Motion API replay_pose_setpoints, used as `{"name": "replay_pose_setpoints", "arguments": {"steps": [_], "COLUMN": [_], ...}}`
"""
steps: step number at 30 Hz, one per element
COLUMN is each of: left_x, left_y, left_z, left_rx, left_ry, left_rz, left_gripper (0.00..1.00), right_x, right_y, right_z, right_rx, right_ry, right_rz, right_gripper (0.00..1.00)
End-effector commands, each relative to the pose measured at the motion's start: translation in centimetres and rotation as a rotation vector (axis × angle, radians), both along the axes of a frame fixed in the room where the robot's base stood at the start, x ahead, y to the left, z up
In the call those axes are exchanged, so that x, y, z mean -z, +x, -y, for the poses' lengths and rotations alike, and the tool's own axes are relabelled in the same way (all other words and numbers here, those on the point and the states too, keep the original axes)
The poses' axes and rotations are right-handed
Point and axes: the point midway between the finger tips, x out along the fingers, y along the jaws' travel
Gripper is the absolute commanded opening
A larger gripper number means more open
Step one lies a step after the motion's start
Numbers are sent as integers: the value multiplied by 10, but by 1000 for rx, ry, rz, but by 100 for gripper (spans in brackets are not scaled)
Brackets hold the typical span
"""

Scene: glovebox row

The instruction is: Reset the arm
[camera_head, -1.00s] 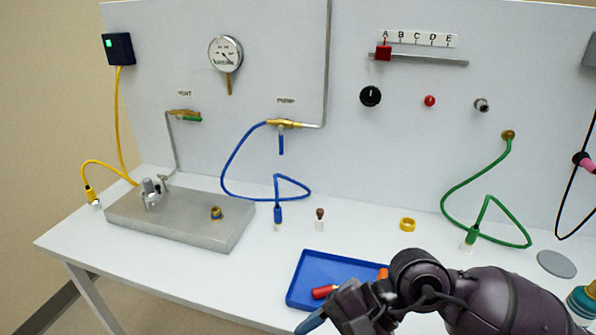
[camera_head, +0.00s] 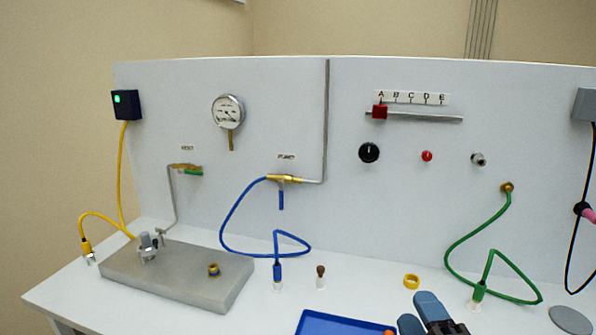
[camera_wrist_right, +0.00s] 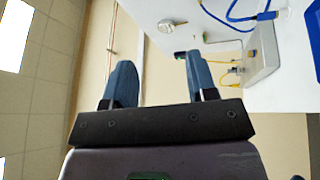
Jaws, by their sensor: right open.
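My right gripper (camera_head: 418,312) shows at the bottom edge of the head view, right of the blue tray, with its blue fingertips pointing up. In the right wrist view its two blue fingers (camera_wrist_right: 160,82) stand wide apart with nothing between them. The gripper is open and empty, and most of the right arm is below the head view. My left gripper is in neither view.
The blue tray (camera_head: 340,324) is partly cut off at the bottom. A grey metal block (camera_head: 180,278) stands at the left. A yellow ring (camera_head: 411,281) and the green hose (camera_head: 455,247) are near the right gripper. A white panel (camera_head: 260,150) rises behind the table.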

Motion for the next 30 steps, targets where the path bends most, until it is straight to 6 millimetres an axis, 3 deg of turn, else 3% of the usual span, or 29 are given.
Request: {"name": "replay_pose_setpoints", "arguments": {"steps": [6,13,19,30], "left_x": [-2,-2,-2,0], "left_y": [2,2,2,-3], "left_z": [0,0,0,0], "left_rx": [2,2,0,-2], "left_ry": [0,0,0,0], "left_rz": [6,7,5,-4], "left_gripper": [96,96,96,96], "right_x": [80,155,186,213], "right_y": [-27,-89,-133,-191], "right_z": [60,92,98,97], "right_rx": [261,541,698,900], "right_ry": [424,796,970,1155], "right_rz": [-428,-811,-1002,-1222], "right_gripper": [52,52,52,52]}}
